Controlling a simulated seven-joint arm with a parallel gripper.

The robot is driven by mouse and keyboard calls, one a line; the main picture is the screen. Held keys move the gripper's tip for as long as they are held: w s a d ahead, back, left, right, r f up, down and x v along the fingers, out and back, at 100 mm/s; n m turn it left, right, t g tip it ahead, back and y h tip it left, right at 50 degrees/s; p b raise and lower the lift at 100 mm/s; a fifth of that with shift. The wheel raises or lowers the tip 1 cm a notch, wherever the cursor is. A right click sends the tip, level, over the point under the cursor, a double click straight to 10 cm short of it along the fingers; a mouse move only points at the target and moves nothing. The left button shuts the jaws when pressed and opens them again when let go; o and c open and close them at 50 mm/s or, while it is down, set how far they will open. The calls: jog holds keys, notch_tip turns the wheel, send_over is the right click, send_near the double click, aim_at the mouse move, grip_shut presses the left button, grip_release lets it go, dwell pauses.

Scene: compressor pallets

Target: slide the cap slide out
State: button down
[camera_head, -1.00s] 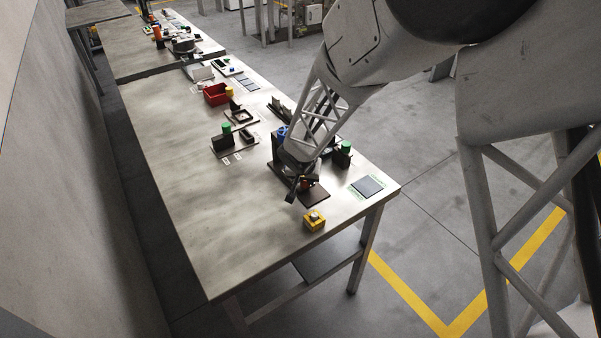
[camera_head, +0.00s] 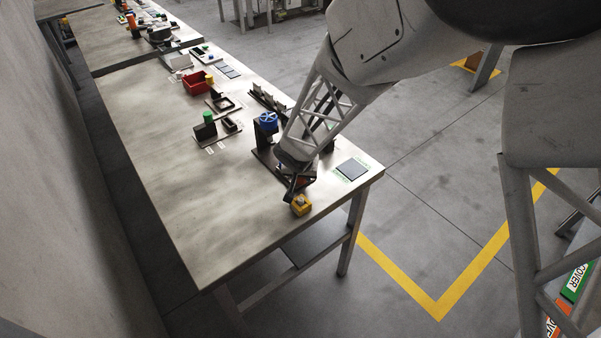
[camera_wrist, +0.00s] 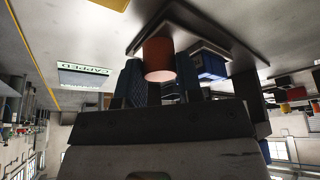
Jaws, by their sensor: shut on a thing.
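My gripper (camera_head: 295,190) is low over the near end of the table. In the wrist view its two blue ribbed fingers (camera_wrist: 159,82) are shut on an orange-red round knob (camera_wrist: 159,55), which I take to be the cap slide's handle. A bit of red shows at the gripper in the head view. The slide's own plate is mostly hidden by my gripper and arm.
A yellow box (camera_head: 301,205) stands very close in front of the gripper. A dark pad with a green label (camera_head: 352,170) lies to the right, near the table edge. A fixture with a green knob (camera_head: 208,117) and a red bin (camera_head: 197,82) stand farther back. The table's left side is clear.

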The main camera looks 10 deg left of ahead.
jog(key=c, duration=1.1)
grip_release()
jog(key=shift+s+d, duration=0.1)
jog(key=shift+d, duration=0.15)
jog(key=shift+o, duration=0.2)
jog(key=shift+a, duration=0.1)
jog(key=v, duration=0.7)
jog(key=shift+r, duration=0.35)
jog(key=shift+s+r, duration=0.1)
jog(key=shift+s, duration=0.05)
jog(key=s+d+r, duration=0.4)
jog(key=d+r, duration=0.5)
jog(key=d, duration=0.1)
jog(key=s+d+r+g, duration=0.1)
jog(key=s+d+r, duration=0.5)
jog(key=s, duration=0.5)
jog(key=s+d+r+g, duration=0.1)
jog(key=s+d+r, duration=0.5)
jog(key=s+d, duration=0.4)
jog(key=shift+s+r, duration=0.25)
jog(key=shift+s, duration=0.35)
